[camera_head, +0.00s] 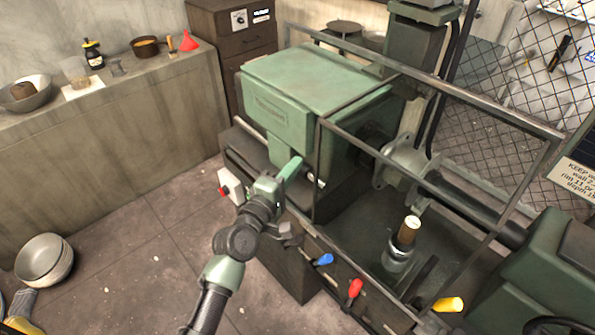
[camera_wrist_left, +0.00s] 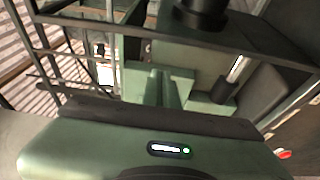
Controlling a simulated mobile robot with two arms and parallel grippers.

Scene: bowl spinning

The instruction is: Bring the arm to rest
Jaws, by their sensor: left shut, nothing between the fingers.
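My left arm comes up from the bottom of the head view, and its green left gripper (camera_head: 292,166) is shut and empty. The gripper is in front of the green machine headstock (camera_head: 318,85), beside its front lower edge. I cannot tell whether the fingertips touch the machine. In the left wrist view the shut fingers (camera_wrist_left: 160,85) point away from the camera, with green machine surfaces beyond them. My right gripper is not in view.
A metal guard frame (camera_head: 440,190) surrounds the machine bed. Blue (camera_head: 323,260), red (camera_head: 354,289) and yellow (camera_head: 448,305) handles line its front. A white box with a red button (camera_head: 229,187) is left of the gripper.

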